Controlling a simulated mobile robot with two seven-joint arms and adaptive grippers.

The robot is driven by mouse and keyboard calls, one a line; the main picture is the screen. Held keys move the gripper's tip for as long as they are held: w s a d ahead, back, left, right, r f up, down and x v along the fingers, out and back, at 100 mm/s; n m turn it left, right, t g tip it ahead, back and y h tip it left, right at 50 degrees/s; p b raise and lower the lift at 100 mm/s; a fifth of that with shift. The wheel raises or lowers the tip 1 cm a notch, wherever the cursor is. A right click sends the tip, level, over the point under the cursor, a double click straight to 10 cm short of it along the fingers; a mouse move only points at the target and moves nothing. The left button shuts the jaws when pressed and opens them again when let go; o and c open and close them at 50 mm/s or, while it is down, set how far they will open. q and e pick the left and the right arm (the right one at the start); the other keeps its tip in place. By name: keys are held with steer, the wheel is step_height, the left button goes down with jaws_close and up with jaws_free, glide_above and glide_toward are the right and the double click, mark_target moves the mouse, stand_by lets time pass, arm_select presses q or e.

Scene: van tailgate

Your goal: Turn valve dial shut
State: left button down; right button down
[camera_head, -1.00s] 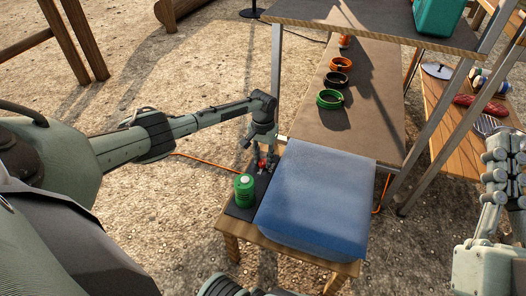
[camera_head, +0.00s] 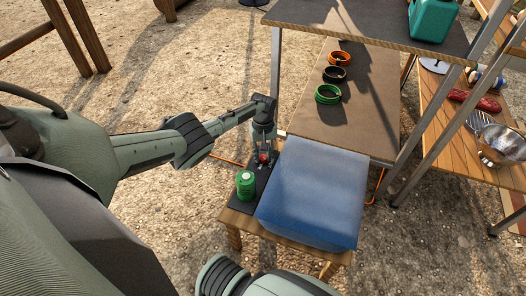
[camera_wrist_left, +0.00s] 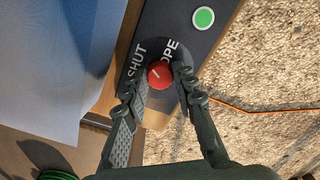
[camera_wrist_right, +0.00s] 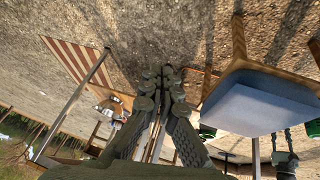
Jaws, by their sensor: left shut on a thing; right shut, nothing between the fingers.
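The red valve dial (camera_wrist_left: 160,74) has a short white mark and sits on a dark panel (camera_wrist_left: 190,50) lettered SHUT and OPE, the last letters hidden. The dial lies between the fingertips of my left gripper (camera_wrist_left: 157,84), which is shut on it. The mark's exact heading is hard to read. In the head view, the dial (camera_head: 264,158) shows as a small red spot under my left gripper (camera_head: 264,154). My right gripper (camera_wrist_right: 165,78) is shut and empty in the right wrist view, away from the dial; it is outside the head view.
A green canister (camera_head: 245,185) stands near the dial on the low wooden table. A large blue block (camera_head: 312,195) sits right beside the panel. Beyond is a brown bench (camera_head: 345,115) with several coiled rings, and a metal-legged shelf (camera_head: 375,30) overhead. An orange cable runs below.

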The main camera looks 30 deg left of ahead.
mark_target(263, 157)
arm_select(q)
steer(key=n, duration=0.2)
steer(key=shift+n+p, duration=0.7)
steer(key=shift+n, duration=1.2)
arm_select(e)
steer(key=shift+s+d+f+m+g+h, duration=0.15)
steer(key=shift+s+d+f+g+h, duration=0.05)
steer(key=shift+s+d+f+g, duration=0.55)
steer(key=shift+s+d+f+m+g+h, duration=0.2)
steer(key=shift+s+d+f+g, duration=0.35)
steer(key=shift+s, duration=0.4)
steer(key=shift+d+f, duration=0.1)
steer(key=shift+f, duration=0.1)
arm_select(q)
steer(key=c, duration=1.2)
jaws_free()
arm_select(e)
steer(key=shift+w, duration=0.1)
arm_select(q)
steer(key=shift+w+r, duration=0.1)
steer(key=shift+r, duration=0.4)
step_height(263, 157, up, 11)
